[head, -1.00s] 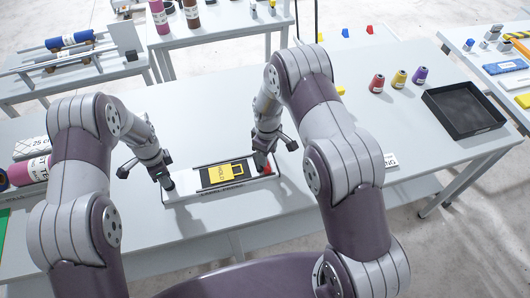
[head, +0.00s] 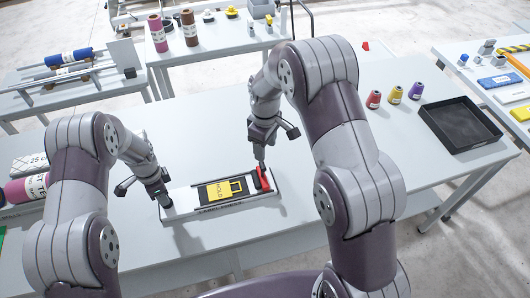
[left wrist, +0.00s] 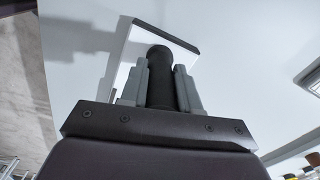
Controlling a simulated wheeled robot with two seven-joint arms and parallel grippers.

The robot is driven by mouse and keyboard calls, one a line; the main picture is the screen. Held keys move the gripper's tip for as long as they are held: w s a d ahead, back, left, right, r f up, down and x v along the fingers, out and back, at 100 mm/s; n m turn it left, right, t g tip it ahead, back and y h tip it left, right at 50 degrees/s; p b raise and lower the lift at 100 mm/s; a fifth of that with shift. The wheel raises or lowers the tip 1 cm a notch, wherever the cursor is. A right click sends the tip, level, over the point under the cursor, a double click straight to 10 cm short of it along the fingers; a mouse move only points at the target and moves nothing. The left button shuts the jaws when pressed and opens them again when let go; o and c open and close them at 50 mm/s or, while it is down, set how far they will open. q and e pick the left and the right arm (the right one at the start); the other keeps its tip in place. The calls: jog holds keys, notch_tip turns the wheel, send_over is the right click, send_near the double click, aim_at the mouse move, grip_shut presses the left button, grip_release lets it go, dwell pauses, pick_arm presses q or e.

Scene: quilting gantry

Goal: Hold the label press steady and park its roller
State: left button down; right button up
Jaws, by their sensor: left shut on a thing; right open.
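The label press (head: 203,207) is a long pale base lying on the table, with a dark bed bearing a yellow padlock-marked piece (head: 226,190). Its red roller (head: 264,179) sits at the right end of the base. My left gripper (head: 165,201) is at the press's left end, shut on a dark upright handle; in the left wrist view the black handle (left wrist: 160,75) stands between the two grey fingers. My right gripper (head: 260,165) is open, pointing down right at the red roller from above. Whether its fingers touch the roller I cannot tell.
A black tray (head: 460,122) and several thread cones, including a red one (head: 374,99), are on the table's right. Pink and white rolls (head: 27,188) lie at the left. The table (head: 330,235) in front of the press is clear.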

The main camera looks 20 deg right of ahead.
pick_arm(q)
jog(key=shift+s+f, duration=0.15)
jog(key=shift+f, duration=0.05)
jog(key=c, duration=0.7)
grip_release()
jog(key=shift+c, duration=0.2)
pick_arm(e)
jog(key=shift+f, duration=0.1)
jog(key=shift+d, duration=0.1)
pick_arm(q)
jog(key=shift+r, duration=0.1)
pick_arm(e)
jog(key=shift+w, duration=0.1)
